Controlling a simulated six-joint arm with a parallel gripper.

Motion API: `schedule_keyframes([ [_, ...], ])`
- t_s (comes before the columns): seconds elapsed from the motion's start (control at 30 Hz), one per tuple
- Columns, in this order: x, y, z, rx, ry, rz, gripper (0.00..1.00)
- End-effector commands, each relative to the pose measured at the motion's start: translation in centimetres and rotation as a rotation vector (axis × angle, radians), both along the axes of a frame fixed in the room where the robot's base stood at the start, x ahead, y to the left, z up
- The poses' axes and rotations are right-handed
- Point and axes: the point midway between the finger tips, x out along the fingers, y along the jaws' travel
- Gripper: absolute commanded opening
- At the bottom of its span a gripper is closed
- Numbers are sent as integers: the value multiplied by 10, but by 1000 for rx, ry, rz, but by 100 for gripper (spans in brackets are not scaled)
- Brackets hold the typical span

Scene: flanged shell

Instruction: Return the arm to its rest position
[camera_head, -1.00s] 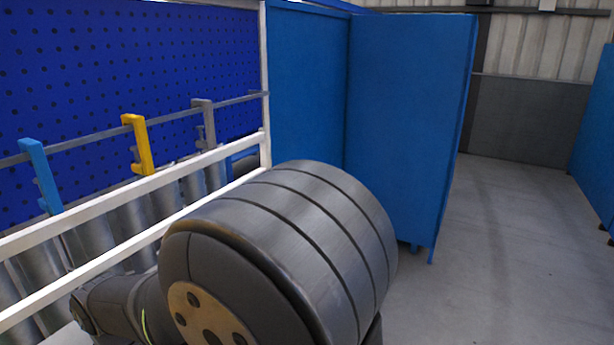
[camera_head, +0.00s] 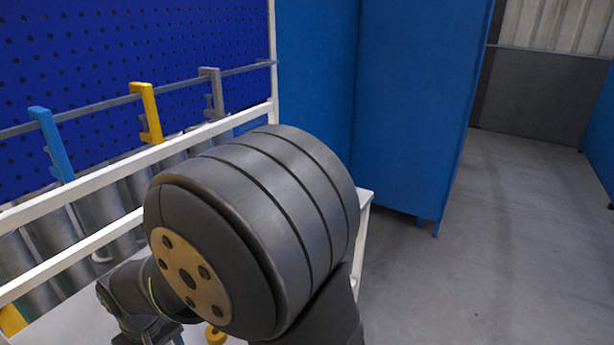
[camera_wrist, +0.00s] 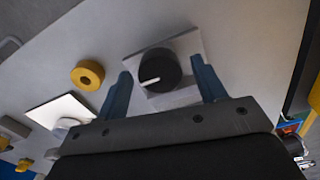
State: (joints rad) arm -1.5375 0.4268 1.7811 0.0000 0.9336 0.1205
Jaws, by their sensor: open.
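My gripper (camera_wrist: 161,67) shows in the wrist view with its two blue-grey fingers spread apart, open. Between the fingers, as seen from the wrist, is a black round part (camera_wrist: 160,70) with a white mark, on a grey square plate (camera_wrist: 188,44). The gap between fingertips and part cannot be judged, but nothing appears clamped. My arm's large dark joint fills the middle of the head view and hides much of the table behind it; the fingers cannot be made out there.
A yellow ring (camera_wrist: 88,74) and a pale square plate (camera_wrist: 52,110) lie on the grey table (camera_wrist: 130,25). The ring partly shows in the head view (camera_head: 215,336). A white rail (camera_head: 120,170) and blue pegboard (camera_head: 130,60) stand left; a blue partition (camera_head: 415,100) stands behind. Floor at right is clear.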

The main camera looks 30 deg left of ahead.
Motion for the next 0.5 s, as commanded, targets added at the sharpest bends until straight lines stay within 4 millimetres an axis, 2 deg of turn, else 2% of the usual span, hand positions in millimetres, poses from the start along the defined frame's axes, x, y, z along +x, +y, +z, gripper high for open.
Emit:
schedule_keyframes([
  [0.5,0,0,0,0,0,426,64],
])
